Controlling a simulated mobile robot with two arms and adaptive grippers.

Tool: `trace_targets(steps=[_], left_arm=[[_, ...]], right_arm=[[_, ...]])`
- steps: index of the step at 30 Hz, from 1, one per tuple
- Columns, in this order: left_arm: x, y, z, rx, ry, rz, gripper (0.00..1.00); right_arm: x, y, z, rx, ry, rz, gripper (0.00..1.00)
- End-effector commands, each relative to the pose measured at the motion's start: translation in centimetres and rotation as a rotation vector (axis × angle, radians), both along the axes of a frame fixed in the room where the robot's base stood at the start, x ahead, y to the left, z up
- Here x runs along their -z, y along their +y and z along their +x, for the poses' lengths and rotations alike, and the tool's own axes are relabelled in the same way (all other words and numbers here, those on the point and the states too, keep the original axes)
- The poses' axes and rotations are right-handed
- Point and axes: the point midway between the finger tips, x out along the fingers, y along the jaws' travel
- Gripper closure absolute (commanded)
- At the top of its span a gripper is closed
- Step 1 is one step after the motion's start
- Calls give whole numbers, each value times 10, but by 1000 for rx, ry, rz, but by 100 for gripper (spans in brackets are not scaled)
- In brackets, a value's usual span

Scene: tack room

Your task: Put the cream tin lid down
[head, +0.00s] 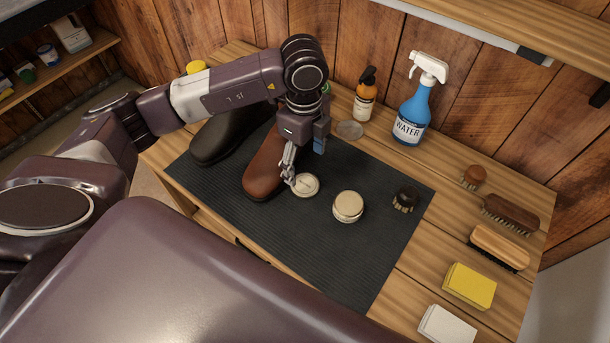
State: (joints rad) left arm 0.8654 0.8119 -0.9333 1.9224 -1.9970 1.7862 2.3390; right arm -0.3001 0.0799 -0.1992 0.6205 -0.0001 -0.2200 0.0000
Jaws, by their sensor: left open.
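The cream tin lid (307,186), a flat pale disc, lies on the dark ribbed mat (365,268). My left gripper (291,179) is open, pointing down at the lid's left edge. Its fingertips overlap that edge in the picture; I cannot tell whether they touch it. The round cream tin (348,206) stands on the mat to the right of the lid, apart from it. My right gripper is not in view.
A brown shoe (262,172) lies just left of the gripper, with a dark shoe (220,140) beyond. A small dark brush (405,199) stands right of the tin. A blue spray bottle (412,116) and amber bottle (365,98) stand behind. The mat's front is clear.

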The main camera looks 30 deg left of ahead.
Motion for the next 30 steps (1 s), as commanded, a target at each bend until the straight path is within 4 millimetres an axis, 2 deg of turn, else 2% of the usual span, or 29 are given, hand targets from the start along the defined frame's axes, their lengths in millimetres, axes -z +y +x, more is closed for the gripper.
trace_targets(steps=[3,9,15,30], left_arm=[[-22,0,1,2,-4,-1,30],[-46,0,0,1,-1,-1,30],[-52,0,-1,1,1,1,30],[-51,0,-1,1,1,0,30]], right_arm=[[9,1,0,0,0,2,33],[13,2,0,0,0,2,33],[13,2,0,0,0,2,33],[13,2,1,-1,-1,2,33]])
